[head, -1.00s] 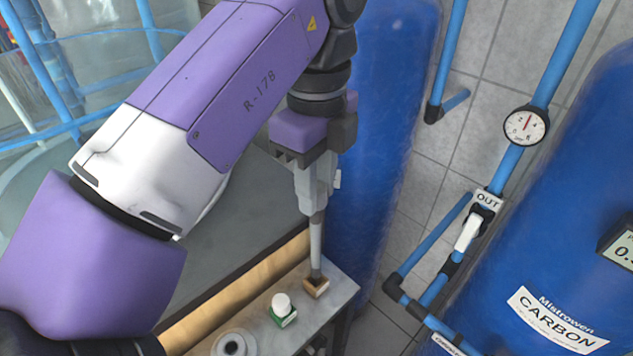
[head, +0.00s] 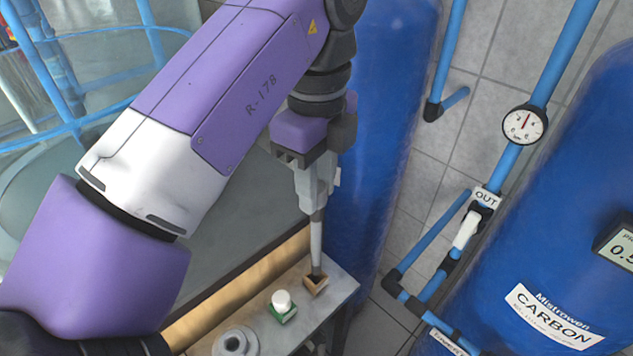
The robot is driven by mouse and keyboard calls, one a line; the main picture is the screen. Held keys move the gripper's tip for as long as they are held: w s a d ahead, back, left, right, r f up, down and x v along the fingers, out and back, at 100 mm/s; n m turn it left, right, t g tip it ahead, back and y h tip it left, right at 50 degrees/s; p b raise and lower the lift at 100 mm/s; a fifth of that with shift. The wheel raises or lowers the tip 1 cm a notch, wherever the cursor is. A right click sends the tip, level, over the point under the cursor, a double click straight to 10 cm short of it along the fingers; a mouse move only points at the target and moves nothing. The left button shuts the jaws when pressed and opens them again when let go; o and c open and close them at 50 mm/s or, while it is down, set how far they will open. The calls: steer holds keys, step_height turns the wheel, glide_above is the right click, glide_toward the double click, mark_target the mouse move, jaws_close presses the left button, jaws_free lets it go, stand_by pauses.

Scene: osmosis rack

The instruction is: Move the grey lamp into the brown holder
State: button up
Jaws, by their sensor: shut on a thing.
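The grey lamp (head: 316,245) is a slim, nearly upright rod in the head view. My gripper (head: 316,207) is shut on its upper end. The lamp's lower end is at the opening of the brown holder (head: 317,287), a small square block near the far end of a narrow grey bench. The lower end overlaps the dark opening; how deep it sits inside I cannot tell. The holder's front and right rim show.
A green holder (head: 287,316) with a white-topped item (head: 281,299) stands beside the brown holder. A grey ring-shaped part (head: 236,342) lies nearer. Large blue tanks (head: 385,130) stand behind and at the right (head: 560,250), with blue pipes (head: 545,75) between.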

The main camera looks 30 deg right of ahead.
steer(key=shift+f, duration=0.15)
steer(key=b, duration=0.2)
glide_above(316, 268)
steer(key=shift+w+d+f, duration=0.15)
steer(key=shift+w+f, duration=0.05)
steer(key=shift+f, duration=0.85)
steer(key=shift+w+d+f, duration=0.15)
steer(key=shift+f, duration=0.85)
steer(key=shift+f+b, duration=2.1)
steer(key=shift+f, duration=1.4)
steer(key=shift+f+b, duration=2.2)
steer(key=shift+f, duration=1.3)
steer(key=shift+f+b, duration=0.8)
steer(key=shift+f, duration=0.55)
steer(key=o, duration=1.5)
steer(key=shift+c, duration=0.2)
